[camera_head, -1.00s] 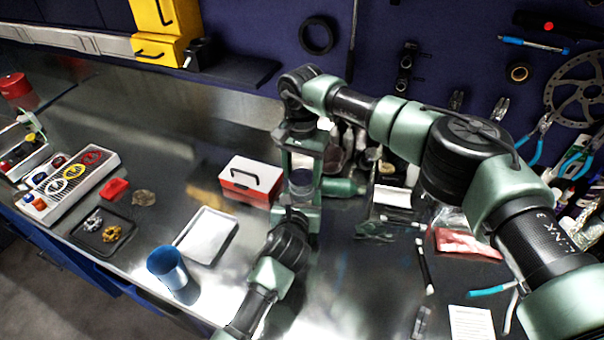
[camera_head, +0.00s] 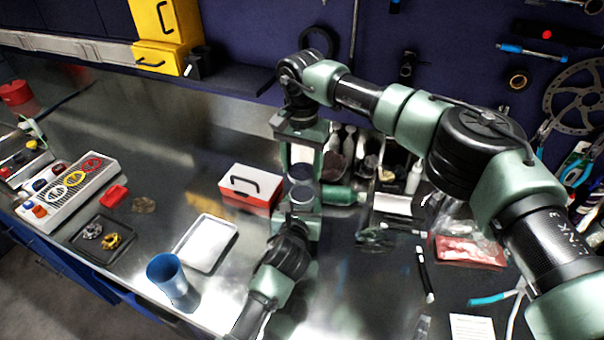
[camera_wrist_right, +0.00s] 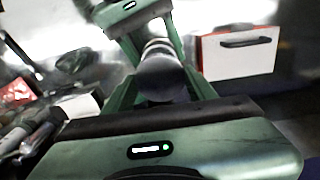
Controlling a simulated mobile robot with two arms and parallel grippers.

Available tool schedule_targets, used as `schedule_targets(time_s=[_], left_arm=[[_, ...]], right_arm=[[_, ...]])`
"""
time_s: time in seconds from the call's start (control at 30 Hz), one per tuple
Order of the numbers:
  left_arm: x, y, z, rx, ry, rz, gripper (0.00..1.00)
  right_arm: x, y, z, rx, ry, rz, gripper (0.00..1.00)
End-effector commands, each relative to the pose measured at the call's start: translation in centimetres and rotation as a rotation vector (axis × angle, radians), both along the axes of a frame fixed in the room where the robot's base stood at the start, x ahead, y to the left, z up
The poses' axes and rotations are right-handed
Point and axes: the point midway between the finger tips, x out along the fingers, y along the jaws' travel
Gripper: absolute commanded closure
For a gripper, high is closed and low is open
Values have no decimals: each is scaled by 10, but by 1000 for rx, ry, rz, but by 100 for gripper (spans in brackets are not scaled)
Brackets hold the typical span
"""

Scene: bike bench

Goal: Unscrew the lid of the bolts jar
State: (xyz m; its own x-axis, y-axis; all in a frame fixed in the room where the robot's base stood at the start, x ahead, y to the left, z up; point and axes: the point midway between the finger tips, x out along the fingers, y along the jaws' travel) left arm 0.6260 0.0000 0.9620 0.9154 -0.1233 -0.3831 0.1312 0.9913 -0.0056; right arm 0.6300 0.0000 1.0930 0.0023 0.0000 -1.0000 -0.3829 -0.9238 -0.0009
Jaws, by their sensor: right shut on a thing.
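The bolts jar (camera_head: 301,194) is a small cylinder with a dark lid, between my two grippers in the middle of the head view. My right gripper (camera_head: 301,172) reaches down from above and is shut at the jar's lid. In the right wrist view the dark round lid (camera_wrist_right: 162,78) sits between its green fingers. My left gripper (camera_head: 299,206) comes from below and faces the right one, its fingers on both sides of the jar. Its palm shows at the top of the right wrist view (camera_wrist_right: 127,8). The fingers hide much of the jar, and its contents cannot be seen.
A red and white box (camera_head: 250,187) stands just left of the grippers. A white tray (camera_head: 207,243) and a blue cup (camera_head: 172,277) are nearer the front. The bench behind the box is clear.

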Motion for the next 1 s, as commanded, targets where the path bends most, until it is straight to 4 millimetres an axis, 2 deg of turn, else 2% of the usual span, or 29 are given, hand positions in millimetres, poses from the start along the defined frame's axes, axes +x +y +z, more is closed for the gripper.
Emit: schedule_targets(time_s=[0.07, 0.27, 0.3, 0.37, 0.77, 0.87, 1.0], left_arm=[[0, 0, -1, 1, 2, 1, 100], [0, 0, -1, 1, 2, 1, 100], [0, 0, -1, 1, 2, 1, 28], [0, 0, -1, 1, 1, 1, 14], [-4, 1, 1, 1, 0, 1, 14], [-16, 3, 6, 1, -1, 1, 14], [-42, 6, 16, 1, -1, 0, 14]], right_arm=[[0, 0, 6, -1, 0, 0, 92], [0, 0, 6, -1, 1, 0, 92], [0, 0, 6, -1, 1, 0, 92], [0, 0, 6, -1, 1, 0, 92], [0, 0, 6, -1, 1, 0, 92], [0, 0, 6, -1, 1, 0, 92], [0, 0, 5, -1, 1, 0, 92]])
